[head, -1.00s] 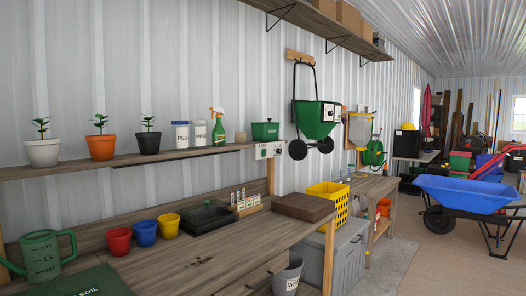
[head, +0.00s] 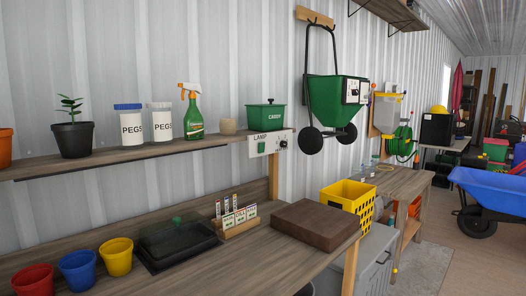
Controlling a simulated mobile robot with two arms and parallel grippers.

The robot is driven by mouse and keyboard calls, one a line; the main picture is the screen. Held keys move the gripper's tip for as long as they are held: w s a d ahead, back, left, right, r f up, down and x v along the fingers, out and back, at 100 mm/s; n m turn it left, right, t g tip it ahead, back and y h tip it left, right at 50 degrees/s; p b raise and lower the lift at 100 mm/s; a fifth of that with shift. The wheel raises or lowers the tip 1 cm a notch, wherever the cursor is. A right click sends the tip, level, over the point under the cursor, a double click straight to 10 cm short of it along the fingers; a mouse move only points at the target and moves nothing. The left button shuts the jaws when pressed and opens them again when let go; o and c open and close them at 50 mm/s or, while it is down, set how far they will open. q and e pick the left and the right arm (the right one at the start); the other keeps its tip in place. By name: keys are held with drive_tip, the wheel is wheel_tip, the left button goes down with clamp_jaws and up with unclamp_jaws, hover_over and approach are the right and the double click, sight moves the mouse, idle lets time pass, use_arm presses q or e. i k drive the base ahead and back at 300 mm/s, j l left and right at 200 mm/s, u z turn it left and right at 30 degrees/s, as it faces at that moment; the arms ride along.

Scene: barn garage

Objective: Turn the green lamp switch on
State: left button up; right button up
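A pale panel labelled LAMP (head: 272,146) is fixed at the right end of the wall shelf, just below the green caddy. Neither of my grippers is in view.
Below, the workbench (head: 235,263) holds a seed tray (head: 178,243), a brown block (head: 303,222) and coloured pots. A green spreader (head: 334,98) hangs to the right.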

sight(262, 145)
drive_tip(key=i+l+z, duration=0.15)
drive_tip(key=i+l, duration=0.35)
drive_tip(key=i+l+z, duration=0.15)
drive_tip(key=i+l, duration=0.25)
drive_tip(key=i, duration=0.15)
drive_tip(key=i+l+z, duration=0.15)
drive_tip(key=i+l, duration=0.2)
drive_tip(key=i, duration=0.2)
